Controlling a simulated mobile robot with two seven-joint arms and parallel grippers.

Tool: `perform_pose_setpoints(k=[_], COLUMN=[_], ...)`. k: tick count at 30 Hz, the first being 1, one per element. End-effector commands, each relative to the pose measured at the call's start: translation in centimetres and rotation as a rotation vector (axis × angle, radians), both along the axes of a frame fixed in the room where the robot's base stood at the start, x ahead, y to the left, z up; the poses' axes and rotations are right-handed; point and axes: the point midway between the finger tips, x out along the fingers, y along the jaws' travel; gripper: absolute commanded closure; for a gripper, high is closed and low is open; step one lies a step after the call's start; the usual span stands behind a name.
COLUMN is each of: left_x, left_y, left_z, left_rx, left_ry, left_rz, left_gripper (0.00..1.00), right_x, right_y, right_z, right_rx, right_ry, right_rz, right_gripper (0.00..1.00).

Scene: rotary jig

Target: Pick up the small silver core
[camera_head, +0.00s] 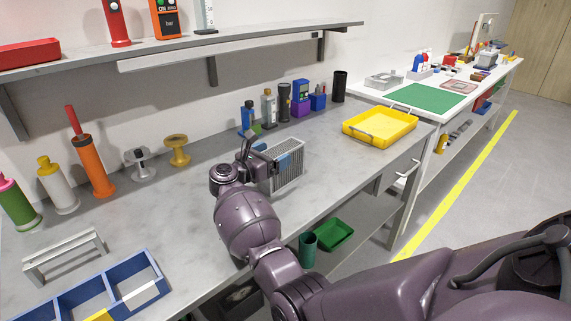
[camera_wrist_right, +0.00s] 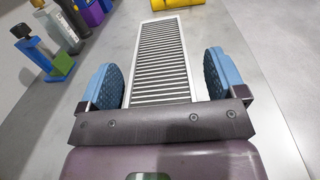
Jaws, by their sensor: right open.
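The small silver core (camera_head: 289,176) is a finned block with a pale frame, standing on the grey bench near its front edge in the head view. In the right wrist view the core (camera_wrist_right: 162,50) runs up the middle, its slats facing the camera. My right gripper (camera_head: 266,158) is at the core, and part of it hides the core's left side in the head view. In the wrist view its two blue-padded fingers (camera_wrist_right: 160,82) are apart, one on each side of the core's near end. Contact with the pads cannot be told. My left gripper is out of view.
Behind the core stand several bottles and a blue-purple device (camera_head: 300,98). A yellow tray (camera_head: 380,138) lies to the right. Spools, coloured bottles and a blue divided tray (camera_head: 62,300) are at left. A shelf (camera_head: 180,50) hangs above. The bench between is clear.

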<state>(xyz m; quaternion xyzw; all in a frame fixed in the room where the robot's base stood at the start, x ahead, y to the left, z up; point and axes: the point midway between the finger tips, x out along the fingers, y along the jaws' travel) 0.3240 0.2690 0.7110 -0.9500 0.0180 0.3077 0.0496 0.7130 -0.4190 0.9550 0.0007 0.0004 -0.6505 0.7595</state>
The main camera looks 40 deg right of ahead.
Motion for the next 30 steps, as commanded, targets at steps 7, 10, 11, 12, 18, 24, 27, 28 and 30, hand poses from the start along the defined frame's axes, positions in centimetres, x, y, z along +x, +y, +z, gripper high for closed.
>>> perform_pose_setpoints(k=[7, 10, 11, 12, 18, 24, 27, 28, 30], left_x=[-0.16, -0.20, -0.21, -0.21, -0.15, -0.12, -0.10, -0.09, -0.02], left_y=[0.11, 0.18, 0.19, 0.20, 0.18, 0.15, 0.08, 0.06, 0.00], left_z=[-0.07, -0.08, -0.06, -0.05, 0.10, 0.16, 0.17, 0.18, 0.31], left_rx=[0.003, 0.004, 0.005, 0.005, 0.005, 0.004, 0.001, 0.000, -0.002], left_ry=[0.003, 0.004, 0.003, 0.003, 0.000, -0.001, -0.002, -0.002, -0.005], left_rz=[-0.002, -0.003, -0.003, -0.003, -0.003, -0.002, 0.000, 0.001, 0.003], left_gripper=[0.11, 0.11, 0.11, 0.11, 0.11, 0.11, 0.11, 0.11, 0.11], right_x=[0.01, 0.01, 0.01, 0.01, 0.01, 0.03, 0.03, 0.03, 0.03], right_y=[0.01, 0.01, 0.01, 0.01, 0.00, 0.00, 0.00, 0.00, 0.00], right_z=[-0.05, -0.04, -0.03, -0.03, -0.01, 0.11, 0.12, 0.15, 0.38], right_rx=[0.000, 0.000, 0.000, 0.000, 0.000, -0.002, -0.002, -0.002, -0.002], right_ry=[0.001, 0.001, 0.001, 0.001, 0.000, -0.001, -0.001, -0.001, -0.002], right_rz=[0.000, 0.000, 0.000, 0.000, 0.000, 0.000, 0.000, 0.000, 0.000], right_gripper=[0.17, 0.32, 0.37, 0.43, 0.73, 0.92, 0.93, 0.93, 0.93])
